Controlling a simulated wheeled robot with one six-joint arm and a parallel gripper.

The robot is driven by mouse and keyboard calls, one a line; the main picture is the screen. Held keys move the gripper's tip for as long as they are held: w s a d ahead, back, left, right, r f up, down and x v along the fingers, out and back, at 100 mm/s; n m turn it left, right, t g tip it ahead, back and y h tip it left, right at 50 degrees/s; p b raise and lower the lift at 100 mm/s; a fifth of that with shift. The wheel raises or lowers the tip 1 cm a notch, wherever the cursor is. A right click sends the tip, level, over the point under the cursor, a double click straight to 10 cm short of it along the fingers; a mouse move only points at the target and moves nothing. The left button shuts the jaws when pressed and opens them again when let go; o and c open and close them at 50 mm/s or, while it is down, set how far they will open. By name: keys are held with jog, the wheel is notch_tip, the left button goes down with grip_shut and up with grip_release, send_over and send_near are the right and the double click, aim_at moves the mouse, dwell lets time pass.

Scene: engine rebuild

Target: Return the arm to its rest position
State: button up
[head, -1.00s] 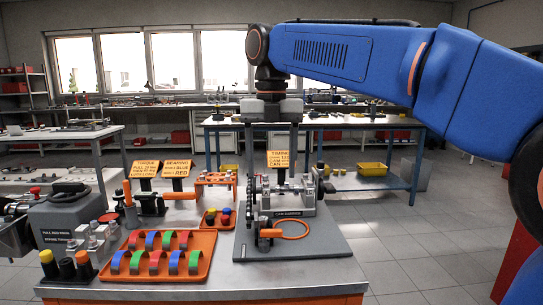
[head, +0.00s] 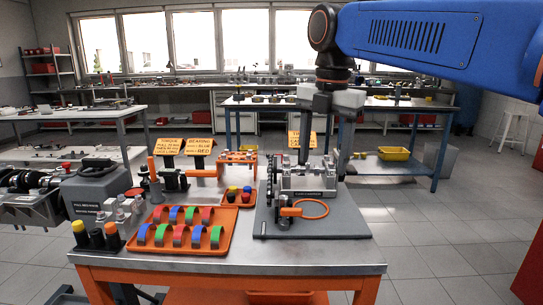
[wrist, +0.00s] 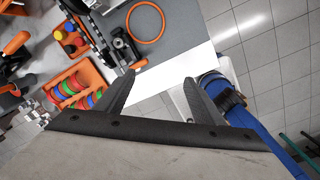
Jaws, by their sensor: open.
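My blue arm (head: 420,38) reaches in from the upper right in the head view. My gripper (head: 323,150) points down from its end, in front of the back part of the bench as seen from the head. Its two fingers are apart with nothing between them. In the wrist view the open fingers (wrist: 152,92) show over the bench edge and the floor. The grey fixture plate (head: 345,220) carries a metal engine fixture (head: 308,178) and an orange ring (head: 314,209).
An orange tray (head: 170,247) with coloured bearing shells stands at the front left of the bench. A small orange tray (head: 239,203) of coloured caps stands behind it. Orange signs (head: 168,147) stand at the back. Open floor (head: 440,245) lies to the right.

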jog(key=s+d+f+m, duration=0.3)
jog(key=f+m, duration=0.1)
jog(key=m, duration=0.1)
jog(key=s+d+f+m+t, duration=0.1)
jog(key=s+d+f+m, duration=0.2)
jog(key=d+f+m, duration=0.1)
jog(key=s+d+f+m+t, duration=0.1)
jog(key=s+d+f+m, duration=0.2)
jog(key=m, duration=0.3)
jog(key=shift+s+d+f, duration=0.2)
jog(key=shift+d+f, duration=0.35)
jog(key=shift+f, duration=0.3)
jog(key=s+d+f+m+t, duration=0.1)
jog(key=s+d+f+m, duration=0.2)
jog(key=f+m, duration=0.3)
jog(key=s+d+f+m, duration=0.3)
jog(key=s+f+m, duration=0.3)
jog(key=f, duration=0.3)
jog(key=shift+s+m+t, duration=0.25)
jog(key=shift+m+t, duration=0.15)
jog(key=shift+m, duration=0.4)
